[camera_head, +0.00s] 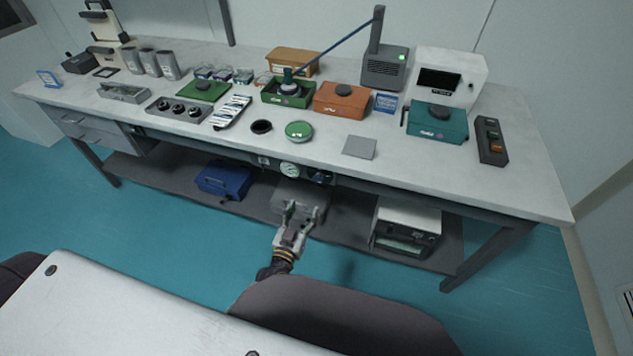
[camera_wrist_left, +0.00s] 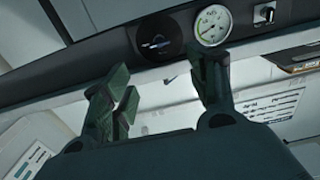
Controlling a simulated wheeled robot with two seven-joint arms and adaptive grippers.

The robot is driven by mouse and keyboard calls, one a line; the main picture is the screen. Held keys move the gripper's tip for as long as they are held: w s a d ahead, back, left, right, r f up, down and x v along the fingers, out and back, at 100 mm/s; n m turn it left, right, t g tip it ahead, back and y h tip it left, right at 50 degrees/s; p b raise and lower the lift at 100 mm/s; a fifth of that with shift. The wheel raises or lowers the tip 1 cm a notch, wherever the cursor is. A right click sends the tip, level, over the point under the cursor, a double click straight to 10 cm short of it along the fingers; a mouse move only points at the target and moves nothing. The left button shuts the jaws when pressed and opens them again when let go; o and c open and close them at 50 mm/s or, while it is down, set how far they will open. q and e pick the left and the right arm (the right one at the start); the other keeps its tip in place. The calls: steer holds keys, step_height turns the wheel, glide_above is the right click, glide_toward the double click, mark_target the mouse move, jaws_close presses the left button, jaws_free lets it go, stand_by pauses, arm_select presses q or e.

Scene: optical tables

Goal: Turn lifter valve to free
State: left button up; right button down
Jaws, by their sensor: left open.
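A front panel under the table's front edge carries a white round gauge (camera_head: 289,168), a small knob on a pale plate (camera_head: 263,160) and a dark disc with a bluish lever-like mark (camera_head: 320,177). The disc may be the lifter valve; its label cannot be read. In the left wrist view, the disc (camera_wrist_left: 158,42), gauge (camera_wrist_left: 211,27) and black knob (camera_wrist_left: 264,14) show beyond the fingers. My left gripper (camera_head: 303,212) is open and empty, with its fingers pointing toward the panel. It also shows in the wrist view (camera_wrist_left: 165,78), apart from the disc. My right gripper is not in view.
The white table (camera_head: 420,170) holds several boxes and instruments above the panel. A lower shelf (camera_head: 345,230) bears a blue case (camera_head: 224,180) and a white device (camera_head: 407,220). A pale papered surface shows below in the wrist view.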

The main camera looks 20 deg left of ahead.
mark_target(316, 181)
arm_select(q)
steer(key=shift+w, duration=0.1)
stand_by(0.4)
steer(key=shift+w+d+b, duration=0.2)
steer(key=shift+w+b, duration=0.15)
steer(key=shift+w, duration=6.45)
steer(key=c, duration=1)
